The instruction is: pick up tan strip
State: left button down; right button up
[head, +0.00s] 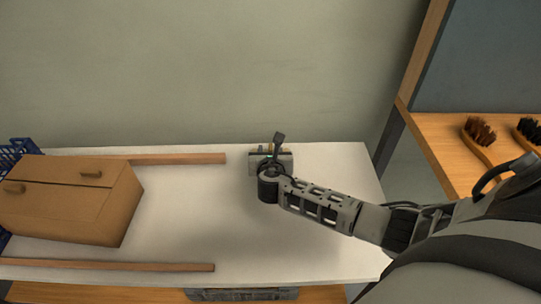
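My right arm comes in from the right, and its gripper (270,160) is over a small grey device (285,160) at the back of the white table. The wrist covers much of the device, and I cannot tell whether the fingers are open or touch anything. Two long tan-brown wooden strips lie on the table: one along the back edge (190,159), partly behind a box, and one along the front edge (110,266). I cannot tell whether either is the tan strip of the task. My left gripper is not in view.
A brown box (70,205) with two handles stands on the left of the white table (190,220), by a blue crate (16,152). Two brushes, one brown (480,131) and one dark (529,130), lie on a wooden shelf (440,134) at right. The table's middle is clear.

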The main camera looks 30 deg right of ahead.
aim_at(271, 147)
jog(key=b+x, duration=0.2)
jog(key=x, duration=0.3)
jog(key=shift+w+d, duration=0.2)
jog(key=shift+d, duration=0.1)
grip_shut()
